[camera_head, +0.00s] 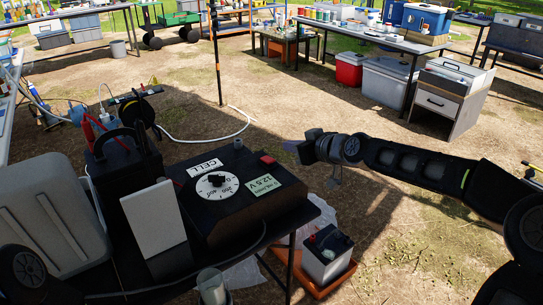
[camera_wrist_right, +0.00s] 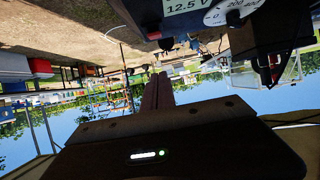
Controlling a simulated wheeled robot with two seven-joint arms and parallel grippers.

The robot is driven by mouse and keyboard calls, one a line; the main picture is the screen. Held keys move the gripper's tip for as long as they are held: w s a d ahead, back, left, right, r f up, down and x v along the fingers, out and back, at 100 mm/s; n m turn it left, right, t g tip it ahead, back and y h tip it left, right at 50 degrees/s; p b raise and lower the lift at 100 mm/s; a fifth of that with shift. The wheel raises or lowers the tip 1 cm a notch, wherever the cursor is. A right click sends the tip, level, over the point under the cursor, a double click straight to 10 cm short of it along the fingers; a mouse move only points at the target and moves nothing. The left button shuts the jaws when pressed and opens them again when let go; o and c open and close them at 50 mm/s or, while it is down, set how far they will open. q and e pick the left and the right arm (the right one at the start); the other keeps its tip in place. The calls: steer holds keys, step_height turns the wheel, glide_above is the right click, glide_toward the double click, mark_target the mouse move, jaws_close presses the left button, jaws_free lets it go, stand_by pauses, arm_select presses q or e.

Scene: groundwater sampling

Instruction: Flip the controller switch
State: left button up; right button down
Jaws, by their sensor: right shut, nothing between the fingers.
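The controller (camera_head: 240,215) is a black box on the dark table at the lower middle of the head view. Its top carries a white dial (camera_head: 217,185), a pale display (camera_head: 263,184) reading 12.5 V, and a CELL label (camera_head: 205,167). A red switch-like block (camera_head: 268,159) sits at its far right corner. My right gripper (camera_head: 292,147) is shut and empty, just right of this corner and apart from it. In the right wrist view, its closed fingers (camera_wrist_right: 158,92) point toward an upside-down scene with the controller (camera_wrist_right: 180,24) at the top. My left gripper is out of view.
A white panel (camera_head: 154,220), a grey case (camera_head: 45,220) and a cable reel (camera_head: 137,112) crowd the table left of the controller. Open ground lies beyond.

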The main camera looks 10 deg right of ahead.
steer(key=shift+w+a, duration=0.1)
steer(key=p, duration=0.2)
glide_above(271, 161)
step_height(271, 161, down, 4)
steer(key=shift+f, duration=0.25)
steer(key=f, duration=0.1)
steer(key=s+f, duration=0.1)
steer(key=shift+d+f, duration=0.3)
steer(key=shift+f, duration=0.55)
